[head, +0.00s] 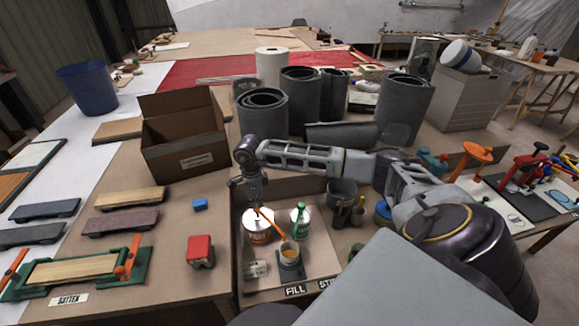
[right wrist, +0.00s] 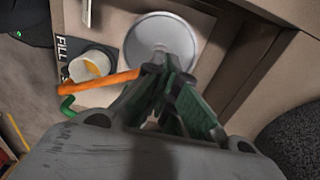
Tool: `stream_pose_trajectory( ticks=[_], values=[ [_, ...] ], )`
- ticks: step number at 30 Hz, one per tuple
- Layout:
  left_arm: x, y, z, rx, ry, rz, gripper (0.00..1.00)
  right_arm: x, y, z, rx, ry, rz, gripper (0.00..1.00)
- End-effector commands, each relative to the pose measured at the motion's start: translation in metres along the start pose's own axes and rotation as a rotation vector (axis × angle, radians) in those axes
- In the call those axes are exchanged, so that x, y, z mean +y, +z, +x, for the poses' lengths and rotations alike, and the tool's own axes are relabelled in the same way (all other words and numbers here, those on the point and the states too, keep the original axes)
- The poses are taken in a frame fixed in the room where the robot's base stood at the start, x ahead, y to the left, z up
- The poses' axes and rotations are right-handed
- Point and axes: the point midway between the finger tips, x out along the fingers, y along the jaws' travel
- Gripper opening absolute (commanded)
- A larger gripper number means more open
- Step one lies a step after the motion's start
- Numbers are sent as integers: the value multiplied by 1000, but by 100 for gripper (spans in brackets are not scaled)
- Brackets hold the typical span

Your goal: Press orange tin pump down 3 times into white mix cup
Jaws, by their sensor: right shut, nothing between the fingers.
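The orange pump (head: 268,217) stands on a white tin (head: 258,236) with orange lettering. In the right wrist view its orange spout (right wrist: 112,83) reaches left toward the white mix cup. The white mix cup (head: 290,256) sits on a dark square pad at the tray's front and shows amber content inside; it also shows in the right wrist view (right wrist: 92,67). My right gripper (head: 256,200) is shut and empty, pointing down right at the pump's top; its fingertips (right wrist: 163,75) hide the pump head, so I cannot tell contact. My left gripper is not in view.
A second tin (head: 300,222) with a green pump stands right of the orange one. The tray (head: 237,270) has raised walls and a FILL label (head: 295,291). A dark pot (head: 342,192) and small bottles stand at right. A cardboard box (head: 184,140) and grey rolls (head: 263,115) stand behind.

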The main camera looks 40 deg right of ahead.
Motion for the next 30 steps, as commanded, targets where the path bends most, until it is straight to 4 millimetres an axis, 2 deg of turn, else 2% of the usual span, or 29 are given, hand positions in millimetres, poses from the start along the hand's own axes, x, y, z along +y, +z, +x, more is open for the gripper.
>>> stream_pose_trajectory(
  ticks=[21,30],
  values=[
    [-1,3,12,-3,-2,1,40,1,0,18,1,2,0,0],
    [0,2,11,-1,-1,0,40,1,0,17,2,3,-1,0]
  ],
)
